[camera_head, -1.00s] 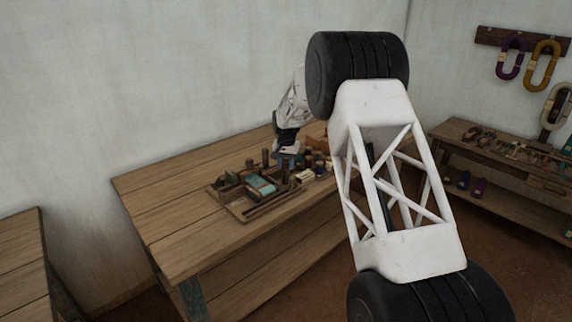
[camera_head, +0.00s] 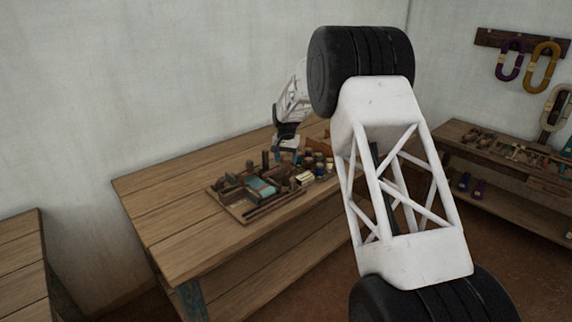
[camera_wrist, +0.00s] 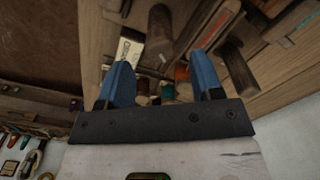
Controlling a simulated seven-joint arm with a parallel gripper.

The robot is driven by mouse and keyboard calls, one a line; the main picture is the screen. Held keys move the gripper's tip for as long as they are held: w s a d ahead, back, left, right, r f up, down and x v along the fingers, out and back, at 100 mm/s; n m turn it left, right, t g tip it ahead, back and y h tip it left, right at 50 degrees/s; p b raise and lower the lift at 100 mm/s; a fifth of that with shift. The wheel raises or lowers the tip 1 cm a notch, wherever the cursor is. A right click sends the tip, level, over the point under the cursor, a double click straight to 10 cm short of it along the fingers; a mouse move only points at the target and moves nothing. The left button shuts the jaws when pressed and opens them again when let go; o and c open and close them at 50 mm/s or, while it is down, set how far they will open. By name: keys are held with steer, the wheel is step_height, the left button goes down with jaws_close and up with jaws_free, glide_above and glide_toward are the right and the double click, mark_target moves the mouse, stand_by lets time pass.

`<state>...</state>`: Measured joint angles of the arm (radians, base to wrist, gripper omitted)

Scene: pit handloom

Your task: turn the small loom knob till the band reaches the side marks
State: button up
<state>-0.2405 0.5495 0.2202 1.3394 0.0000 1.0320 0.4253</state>
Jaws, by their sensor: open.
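The small loom (camera_head: 242,207) is a low wooden frame on the bench, with a teal band (camera_head: 262,187) across its middle. I cannot tell its knob from the other wooden pegs and blocks at this size, nor make out the side marks. My gripper (camera_head: 288,146) is above the back right part of the loom. In the wrist view, my gripper (camera_wrist: 162,70) has its two blue fingers wide apart with nothing held. A round wooden peg (camera_wrist: 158,32) stands beyond the gap between them.
A pale lettered block (camera_wrist: 128,50) lies by the left finger. Several small spools (camera_wrist: 182,74) show between the fingers. The wooden bench (camera_head: 165,210) is clear left of the loom. A shelf table (camera_head: 500,150) stands at right, under hanging loops (camera_head: 542,65).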

mark_target(287, 166)
steer(key=shift+r, duration=2.25)
steer(key=shift+s+d+r, duration=0.2)
steer(key=shift+s+r, duration=0.1)
steer(key=shift+r, duration=0.05)
steer(key=s+d+r, duration=0.5)
steer(key=s+r, duration=0.1)
steer(key=s, duration=0.4)
steer(key=s+d+r+n+t, duration=0.1)
steer(key=s+d+r, duration=0.5)
steer(key=s, duration=0.5)
steer(key=s+d+r, duration=0.5)
steer(key=s+r, duration=0.1)
steer(key=s, duration=0.4)
steer(key=s+d+f, duration=0.2)
steer(key=s, duration=1)
steer(key=s+d+f+t, duration=0.1)
steer(key=s+d+f, duration=0.1)
steer(key=s, duration=1)
steer(key=s+d+f+n, duration=0.1)
steer(key=s+d, duration=0.3)
steer(key=s, duration=0.8)
steer(key=shift+s+f+t, duration=0.3)
steer(key=shift+s+f, duration=0.1)
steer(key=shift+f, duration=0.05)
